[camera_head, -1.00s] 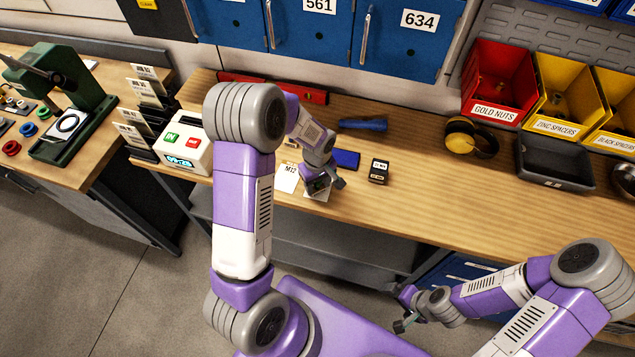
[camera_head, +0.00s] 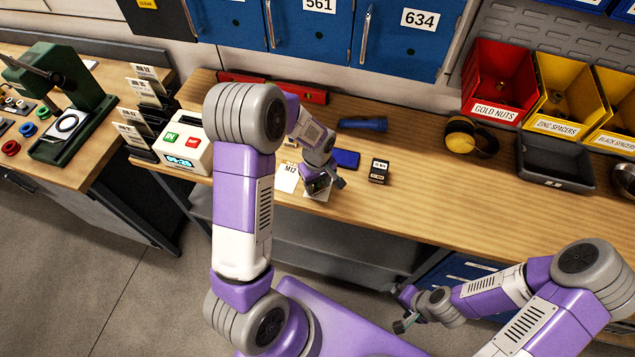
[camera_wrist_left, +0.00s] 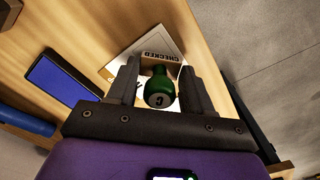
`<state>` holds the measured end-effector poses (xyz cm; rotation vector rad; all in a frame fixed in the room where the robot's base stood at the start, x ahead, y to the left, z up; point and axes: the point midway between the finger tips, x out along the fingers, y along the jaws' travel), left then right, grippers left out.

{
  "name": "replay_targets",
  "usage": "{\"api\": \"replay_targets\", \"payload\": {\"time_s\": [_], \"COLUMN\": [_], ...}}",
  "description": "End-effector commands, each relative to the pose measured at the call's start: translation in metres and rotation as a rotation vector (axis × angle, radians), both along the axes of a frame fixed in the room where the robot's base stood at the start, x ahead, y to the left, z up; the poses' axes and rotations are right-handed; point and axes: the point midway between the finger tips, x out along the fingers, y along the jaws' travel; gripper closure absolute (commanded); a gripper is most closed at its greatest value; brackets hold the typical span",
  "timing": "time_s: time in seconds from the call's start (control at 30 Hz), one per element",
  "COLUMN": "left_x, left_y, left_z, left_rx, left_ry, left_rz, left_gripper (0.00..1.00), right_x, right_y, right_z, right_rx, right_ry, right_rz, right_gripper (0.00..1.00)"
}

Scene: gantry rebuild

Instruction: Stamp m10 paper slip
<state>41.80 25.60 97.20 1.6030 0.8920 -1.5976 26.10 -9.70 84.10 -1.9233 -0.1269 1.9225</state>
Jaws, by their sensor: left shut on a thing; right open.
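My left gripper (camera_head: 326,188) is shut on a stamp with a round green handle (camera_wrist_left: 161,90) marked "C". The stamp's block (camera_wrist_left: 161,58) reads "CHECKED". It stands over a pale paper slip (camera_wrist_left: 160,38), which also shows beneath the gripper in the head view (camera_head: 317,195). The slip's printing is mostly hidden, and I cannot tell whether the stamp touches it. A white slip marked M12 (camera_head: 287,178) lies just to its left. A blue pad (camera_head: 345,159) lies behind the gripper. My right gripper (camera_head: 404,318) is open and empty, in front of the bench.
A small dark labelled box (camera_head: 379,172) stands right of the gripper. A blue torch (camera_head: 363,125) and red level (camera_head: 315,93) lie behind. A white time clock (camera_head: 184,141) stands left. Earmuffs (camera_head: 470,137) and a dark tray (camera_head: 555,162) are right; bench between is clear.

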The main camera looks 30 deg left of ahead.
Motion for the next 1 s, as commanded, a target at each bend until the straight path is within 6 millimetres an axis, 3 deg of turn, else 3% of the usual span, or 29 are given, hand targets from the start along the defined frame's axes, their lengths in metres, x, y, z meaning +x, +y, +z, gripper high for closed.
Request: {"api": "replay_targets", "payload": {"time_s": [0.23, 1.0], "left_x": [-0.001, 0.0], "left_y": [0.0, 0.0], "left_z": [0.006, 0.069], "left_rx": [0.0, 0.0], "left_ry": [0.004, 0.0], "left_rz": [0.0, 0.0], "left_gripper": [0.69, 0.69], "right_x": [0.0, 0.0], "right_y": [0.0, 0.0], "right_z": [0.005, 0.049], "right_rx": [0.0, 0.0], "right_ry": [0.0, 0.0], "right_rz": [0.0, 0.0], "right_gripper": [0.0, 0.0]}}
